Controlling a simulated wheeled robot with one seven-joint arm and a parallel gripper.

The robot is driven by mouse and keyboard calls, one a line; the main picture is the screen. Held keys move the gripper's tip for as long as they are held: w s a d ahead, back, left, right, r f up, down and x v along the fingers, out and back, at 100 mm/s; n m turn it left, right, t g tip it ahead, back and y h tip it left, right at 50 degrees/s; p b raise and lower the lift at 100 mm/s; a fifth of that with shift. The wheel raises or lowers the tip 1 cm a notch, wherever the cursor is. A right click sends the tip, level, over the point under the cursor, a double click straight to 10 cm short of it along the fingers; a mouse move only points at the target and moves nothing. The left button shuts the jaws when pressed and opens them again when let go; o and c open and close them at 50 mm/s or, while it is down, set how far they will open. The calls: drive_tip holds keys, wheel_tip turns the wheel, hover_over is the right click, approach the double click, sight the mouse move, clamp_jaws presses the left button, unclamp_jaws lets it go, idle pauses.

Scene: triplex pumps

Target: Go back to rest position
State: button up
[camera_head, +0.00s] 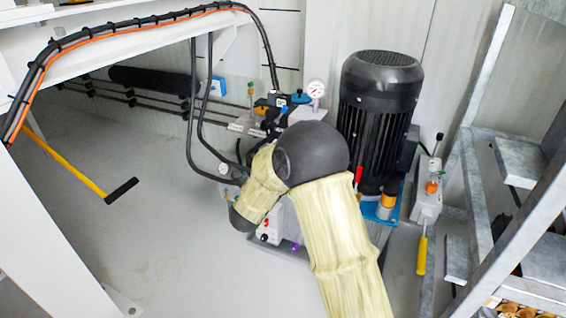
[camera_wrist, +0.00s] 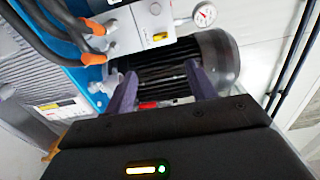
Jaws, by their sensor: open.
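My arm, in a pale yellow sleeve with a dark round elbow, reaches across the middle of the head view toward the pump unit. My gripper shows in the wrist view (camera_wrist: 162,88), with two purple-grey fingers spread apart and nothing between them. Behind the fingers is a black ribbed motor (camera_wrist: 165,70). In the head view my gripper is hidden behind my arm. The pump unit has a tall black motor (camera_head: 380,100) on the right and a white pressure gauge (camera_head: 316,89) on top.
A metal stair frame (camera_head: 475,190) stands close on the right. A white beam with black hoses (camera_head: 130,35) crosses the upper left. The grey floor (camera_head: 170,220) at centre left is clear.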

drive_tip(key=shift+s+a, duration=0.1)
drive_tip(key=shift+s, duration=0.15)
